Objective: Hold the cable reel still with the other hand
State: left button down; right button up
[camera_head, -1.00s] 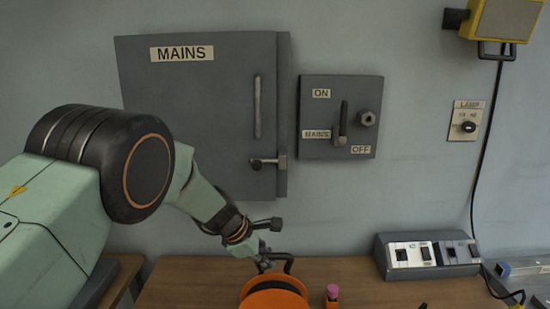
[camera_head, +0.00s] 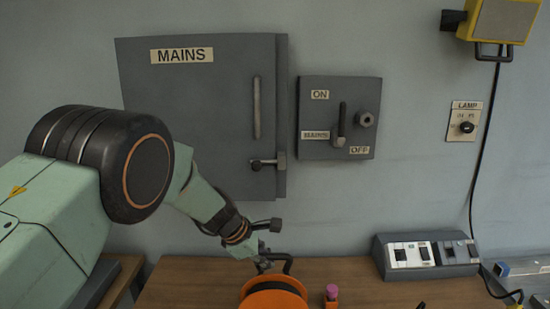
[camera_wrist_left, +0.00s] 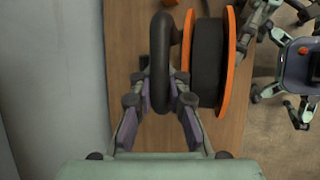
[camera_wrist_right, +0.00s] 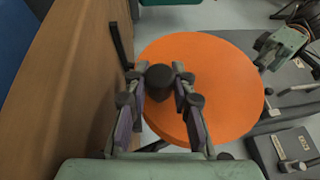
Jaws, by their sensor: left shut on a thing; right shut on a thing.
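The cable reel has orange flanges and a black drum. In the head view the reel (camera_head: 273,295) shows only in part at the bottom edge; it also shows in the left wrist view (camera_wrist_left: 228,65). My left gripper (camera_head: 264,264) is at its far side, shut on the black curved handle (camera_wrist_left: 160,60) beside the near flange. In the right wrist view an orange flange (camera_wrist_right: 225,80) faces the camera. My right gripper (camera_wrist_right: 172,75) is shut on a round black knob (camera_wrist_right: 159,78) in front of that flange. The right gripper is outside the head view.
The reel stands on a wooden bench (camera_head: 190,285). A pink-topped orange object (camera_head: 332,295) is beside it, and a grey switch box (camera_head: 428,256) stands further right. The grey mains cabinet (camera_head: 225,110) and mains switch (camera_head: 340,120) are on the wall behind.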

jog(key=shift+s+a+f, duration=0.2)
jog(key=shift+s+a, duration=0.05)
jog(key=shift+a, duration=0.25)
jog(key=shift+s+a+f, duration=0.15)
jog(key=shift+s+a, duration=0.1)
jog(key=shift+a, duration=0.25)
jog(key=o, duration=0.9)
jog(key=shift+f, duration=0.15)
jog(key=shift+o, duration=0.2)
jog(key=shift+s+d+f, duration=0.1)
jog(key=shift+d+f, duration=0.05)
jog(key=shift+d, duration=0.35)
jog(key=v, duration=1)
jog(key=shift+d+r, duration=0.2)
jog(key=shift+r, duration=0.1)
jog(key=shift+d, duration=0.6)
